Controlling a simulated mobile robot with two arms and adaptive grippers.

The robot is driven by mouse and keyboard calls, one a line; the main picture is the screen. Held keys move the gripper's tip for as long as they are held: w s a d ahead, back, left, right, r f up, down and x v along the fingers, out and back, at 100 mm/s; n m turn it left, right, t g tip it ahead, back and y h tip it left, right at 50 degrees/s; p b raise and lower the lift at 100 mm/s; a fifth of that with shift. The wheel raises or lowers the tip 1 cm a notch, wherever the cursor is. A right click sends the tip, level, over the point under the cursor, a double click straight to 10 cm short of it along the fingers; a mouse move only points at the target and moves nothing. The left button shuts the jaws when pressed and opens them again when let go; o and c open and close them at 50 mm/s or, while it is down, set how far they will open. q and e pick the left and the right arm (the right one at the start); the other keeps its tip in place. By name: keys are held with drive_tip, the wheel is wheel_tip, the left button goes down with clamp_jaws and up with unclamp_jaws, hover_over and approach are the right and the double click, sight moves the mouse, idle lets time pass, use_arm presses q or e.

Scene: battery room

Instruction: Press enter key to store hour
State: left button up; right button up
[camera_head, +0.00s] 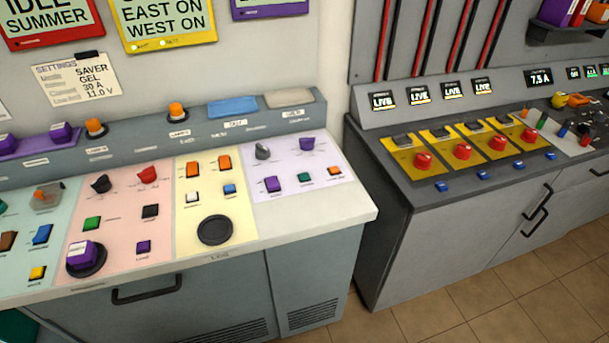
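Neither of my grippers is in view. The left console (310,210) carries coloured panels with keys and knobs; their small labels are too blurred to read, so I cannot tell which is the enter key. The pink panel has a green key (92,223), a black key (150,211) and a small purple key (143,247). The yellow panel has a white key (192,197) and a blue key (229,189). The lilac panel has a purple key (272,184), a green key (305,177) and an orange key (334,170). No hour display is readable.
A purple block (82,252) sits on a black round disc at the console's front. A bare black disc (214,230) lies on the yellow panel. A settings note (76,80) hangs on the wall. A second console (440,205) with red knobs stands right, across a floor gap.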

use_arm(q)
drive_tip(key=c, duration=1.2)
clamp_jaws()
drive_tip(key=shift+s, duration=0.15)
